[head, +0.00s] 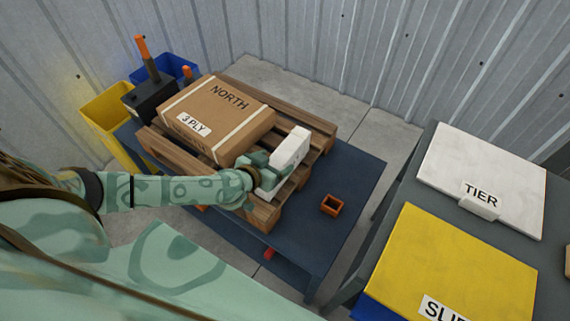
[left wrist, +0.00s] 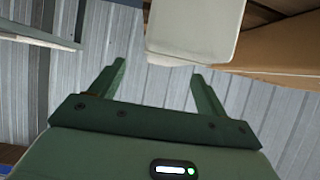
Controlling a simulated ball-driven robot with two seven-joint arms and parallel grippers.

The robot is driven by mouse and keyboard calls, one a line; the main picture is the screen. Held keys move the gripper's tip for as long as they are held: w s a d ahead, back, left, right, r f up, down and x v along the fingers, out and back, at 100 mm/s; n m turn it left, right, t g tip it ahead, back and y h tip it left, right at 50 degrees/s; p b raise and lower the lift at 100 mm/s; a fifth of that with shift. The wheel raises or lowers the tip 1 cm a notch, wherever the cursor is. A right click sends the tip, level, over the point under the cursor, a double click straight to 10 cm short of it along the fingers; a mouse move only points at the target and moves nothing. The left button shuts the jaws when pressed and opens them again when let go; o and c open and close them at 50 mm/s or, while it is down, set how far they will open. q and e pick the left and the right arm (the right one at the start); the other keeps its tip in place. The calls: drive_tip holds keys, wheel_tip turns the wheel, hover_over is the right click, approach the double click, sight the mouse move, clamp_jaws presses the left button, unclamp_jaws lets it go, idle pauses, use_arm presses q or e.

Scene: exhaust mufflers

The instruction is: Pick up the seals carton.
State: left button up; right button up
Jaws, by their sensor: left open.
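A small plain white carton (head: 292,146) stands on the wooden pallet beside the large brown carton; no seals lettering shows on it. My left gripper (head: 278,168) is right at its near side in the head view and hides its lower part. In the left wrist view the white carton (left wrist: 192,28) is at the top, just past the fingertips of my left gripper (left wrist: 158,70). The fingers are spread apart with nothing between them. I cannot tell whether they touch the carton. My right gripper is not in view.
The brown carton (head: 222,112), marked NORTH and 3 PLY, lies on the pallet (head: 318,134). The pallet is on a blue table (head: 352,168) with a small orange open box (head: 332,204). A grey table at right bears a TIER board (head: 484,172) and a yellow board (head: 450,262).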

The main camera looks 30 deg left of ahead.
sight(282, 154)
use_arm(q)
drive_tip(key=shift+x, duration=0.9)
drive_tip(key=shift+w+a+f+b, duration=0.1)
drive_tip(key=shift+w+f+b, duration=0.15)
drive_tip(key=shift+b, duration=0.2)
drive_tip(key=b+x, duration=0.1)
drive_tip(key=x, duration=0.1)
drive_tip(key=b+x, duration=0.1)
drive_tip(key=x, duration=0.1)
drive_tip(key=shift+w+a, duration=0.2)
drive_tip(key=shift+w, duration=0.1)
drive_tip(key=shift+r, duration=0.1)
drive_tip(key=c, duration=1.3)
